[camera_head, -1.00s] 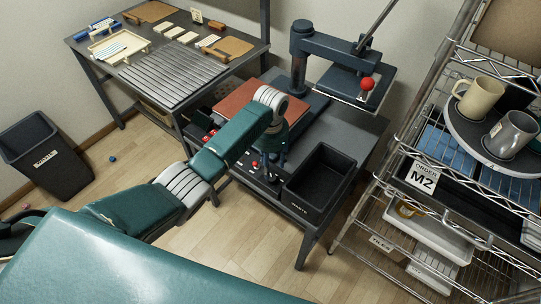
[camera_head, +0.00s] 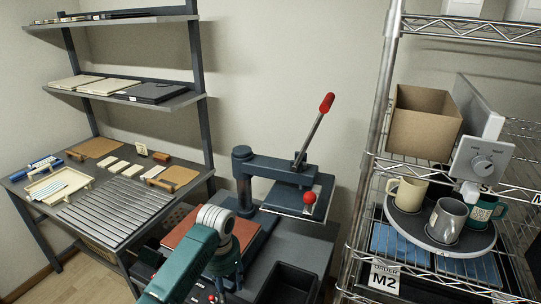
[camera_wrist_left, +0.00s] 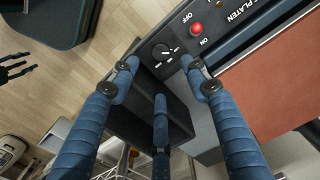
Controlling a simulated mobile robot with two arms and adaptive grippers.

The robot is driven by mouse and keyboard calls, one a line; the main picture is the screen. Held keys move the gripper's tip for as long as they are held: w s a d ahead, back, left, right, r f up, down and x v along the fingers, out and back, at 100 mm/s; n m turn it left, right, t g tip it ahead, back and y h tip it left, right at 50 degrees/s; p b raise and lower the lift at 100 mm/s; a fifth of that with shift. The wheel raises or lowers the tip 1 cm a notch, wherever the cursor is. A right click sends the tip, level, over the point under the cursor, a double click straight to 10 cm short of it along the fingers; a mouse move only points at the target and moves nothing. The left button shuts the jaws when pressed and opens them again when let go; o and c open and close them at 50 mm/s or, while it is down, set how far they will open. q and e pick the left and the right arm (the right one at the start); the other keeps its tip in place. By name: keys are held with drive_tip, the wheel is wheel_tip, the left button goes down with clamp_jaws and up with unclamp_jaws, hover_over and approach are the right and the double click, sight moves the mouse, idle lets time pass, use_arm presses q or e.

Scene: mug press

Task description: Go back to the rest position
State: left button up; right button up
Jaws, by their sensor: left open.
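My left arm comes in from the bottom of the head view, and its wrist hangs over the press table beside the red-brown platen (camera_head: 192,236). The fingers are mostly hidden there. In the left wrist view, my left gripper (camera_wrist_left: 160,80) is open, its blue fingers spread with nothing between them.
The mug press (camera_head: 290,175) has its red-tipped lever (camera_head: 326,103) raised. A wire rack at right holds a round tray (camera_head: 400,226) with a cream mug (camera_head: 408,193), grey mug (camera_head: 447,221) and green mug (camera_head: 483,211). A worktable (camera_head: 70,214) stands at left.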

use_arm(q)
drive_tip(key=s+d+f+n+t+h, duration=0.1)
drive_tip(key=s+f, duration=0.2)
drive_tip(key=s, duration=0.4)
drive_tip(key=s+d+f, duration=0.2)
drive_tip(key=s+f, duration=0.1)
drive_tip(key=s, duration=0.4)
drive_tip(key=s+a+r+n+t, duration=0.1)
drive_tip(key=s+a+r+n, duration=0.15)
drive_tip(key=s, duration=0.55)
drive_tip(key=s+a+r+n+t, duration=0.15)
drive_tip(key=s+a+r, duration=0.25)
drive_tip(key=s, duration=0.5)
wheel_tip(320, 180, down, 30)
drive_tip(key=s+m+g+b, duration=0.1)
drive_tip(key=s+b, duration=0.1)
drive_tip(key=s, duration=0.1)
drive_tip(key=s+a+f+g+y+b, duration=0.1)
drive_tip(key=s+a+f, duration=0.1)
drive_tip(key=s+f, duration=1.4)
drive_tip(key=shift+a, duration=0.3)
drive_tip(key=shift+g, duration=0.25)
